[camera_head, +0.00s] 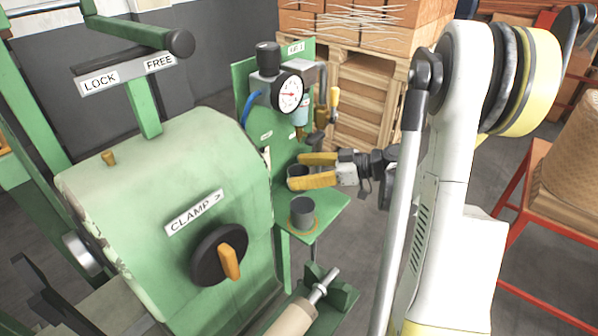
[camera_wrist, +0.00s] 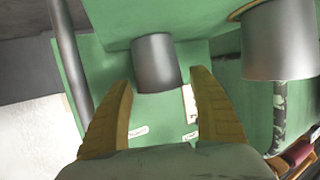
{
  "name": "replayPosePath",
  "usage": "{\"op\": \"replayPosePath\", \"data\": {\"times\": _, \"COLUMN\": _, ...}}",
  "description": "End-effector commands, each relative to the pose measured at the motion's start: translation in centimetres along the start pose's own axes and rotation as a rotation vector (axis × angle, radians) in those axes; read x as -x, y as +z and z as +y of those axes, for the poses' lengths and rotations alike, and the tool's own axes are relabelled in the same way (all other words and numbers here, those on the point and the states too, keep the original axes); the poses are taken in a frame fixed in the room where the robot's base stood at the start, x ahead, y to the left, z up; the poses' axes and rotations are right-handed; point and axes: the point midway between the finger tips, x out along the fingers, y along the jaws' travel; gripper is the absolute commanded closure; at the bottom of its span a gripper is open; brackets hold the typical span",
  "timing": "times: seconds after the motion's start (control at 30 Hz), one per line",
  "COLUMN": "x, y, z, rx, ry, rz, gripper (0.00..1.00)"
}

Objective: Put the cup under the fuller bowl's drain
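A dark grey cup (camera_head: 298,171) shows between the yellow fingers of my gripper (camera_head: 299,170) in the head view. In the wrist view this cup (camera_wrist: 155,63) lies between the tips of my gripper (camera_wrist: 161,77), with gaps at both sides. The gripper is open. A second grey cup (camera_head: 302,211) stands on the green shelf (camera_head: 329,204) inside an orange ring; it also shows in the wrist view (camera_wrist: 280,40). A pale bluish bowl (camera_head: 301,114) hangs below the gauge. Its fill level is too small to tell. My gripper partly hides the area below it.
A round pressure gauge (camera_head: 290,93) and fittings sit on a green panel just above my gripper. The green machine housing (camera_head: 160,190) with a clamp knob (camera_head: 219,254) stands at the left. A wooden pallet stack (camera_head: 368,95) is behind. The shelf's right part is bare.

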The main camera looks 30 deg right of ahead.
Motion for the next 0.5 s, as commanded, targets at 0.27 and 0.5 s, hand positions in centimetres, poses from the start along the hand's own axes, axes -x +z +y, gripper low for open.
{"op": "replayPosePath", "data": {"times": 0.27, "x": 0.0, "y": -0.1, "z": 0.0, "rx": 0.000, "ry": 0.000, "rz": 0.000, "gripper": 0.30}}
{"op": "replayPosePath", "data": {"times": 0.5, "x": 3.0, "y": -0.5, "z": 0.1, "rx": -0.002, "ry": 0.005, "rz": 0.000, "gripper": 0.30}}
